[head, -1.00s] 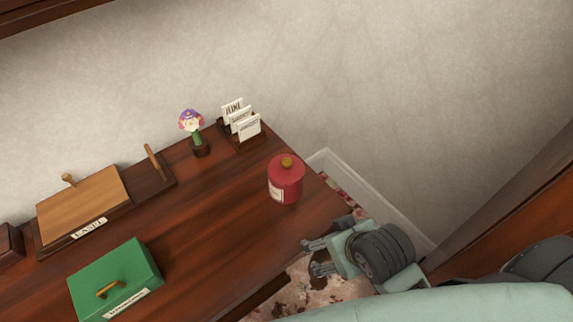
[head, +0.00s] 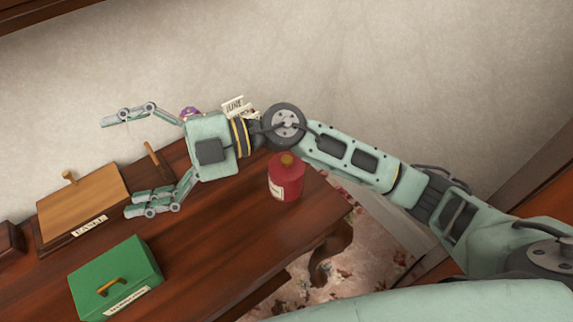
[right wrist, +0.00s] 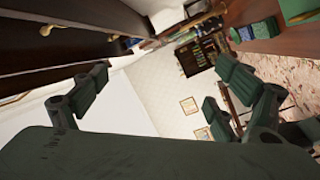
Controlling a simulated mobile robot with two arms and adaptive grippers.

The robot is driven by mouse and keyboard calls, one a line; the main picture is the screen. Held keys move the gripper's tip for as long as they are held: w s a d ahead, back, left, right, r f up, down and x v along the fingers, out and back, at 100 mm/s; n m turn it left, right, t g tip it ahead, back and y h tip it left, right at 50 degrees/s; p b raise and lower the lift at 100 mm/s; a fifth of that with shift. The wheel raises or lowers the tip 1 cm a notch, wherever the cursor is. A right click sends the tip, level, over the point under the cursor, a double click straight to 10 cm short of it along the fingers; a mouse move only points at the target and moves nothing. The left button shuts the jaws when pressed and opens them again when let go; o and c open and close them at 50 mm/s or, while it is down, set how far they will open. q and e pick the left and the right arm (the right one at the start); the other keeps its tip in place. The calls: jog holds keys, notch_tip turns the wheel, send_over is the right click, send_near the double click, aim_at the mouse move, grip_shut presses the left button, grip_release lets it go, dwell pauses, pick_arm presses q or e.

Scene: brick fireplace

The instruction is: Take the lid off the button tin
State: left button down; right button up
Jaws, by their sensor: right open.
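The red tin (head: 285,181) stands upright near the right end of the dark wooden desk. Its lid (head: 287,160) is on, with a golden-brown knob on top, and a pale label is on its front. My right gripper (head: 118,167) is spread wide open and empty, to the left of the tin and pointing left, apart from it. My left gripper is out of view.
A green box (head: 115,275) with a brass handle is at the front left of the desk (head: 215,270). A wooden board on a labelled stand (head: 85,205) is behind it.

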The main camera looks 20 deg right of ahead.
notch_tip(320, 180, down, 6)
jog(key=d+n+g+h, duration=0.1)
jog(key=d+n+h, duration=0.1)
jog(key=h, duration=0.2)
jog(key=m+t+h, duration=0.2)
jog(key=m+h, duration=0.3)
jog(key=h, duration=0.9)
send_over(286, 159)
notch_tip(286, 159, down, 9)
jog(key=shift+w+d, duration=0.1)
jog(key=shift+d, duration=0.05)
jog(key=shift+d+f+h, duration=0.2)
jog(key=shift+d+h, duration=0.1)
jog(key=f+p, duration=0.1)
jog(key=f, duration=0.3)
jog(key=f+p, duration=0.1)
jog(key=f, duration=0.1)
jog(key=shift+a+f+p, duration=0.15)
jog(key=shift+a+p, duration=0.2)
jog(key=shift+a, duration=0.05)
jog(key=shift+f, duration=0.45)
jog(key=shift+c, duration=0.2)
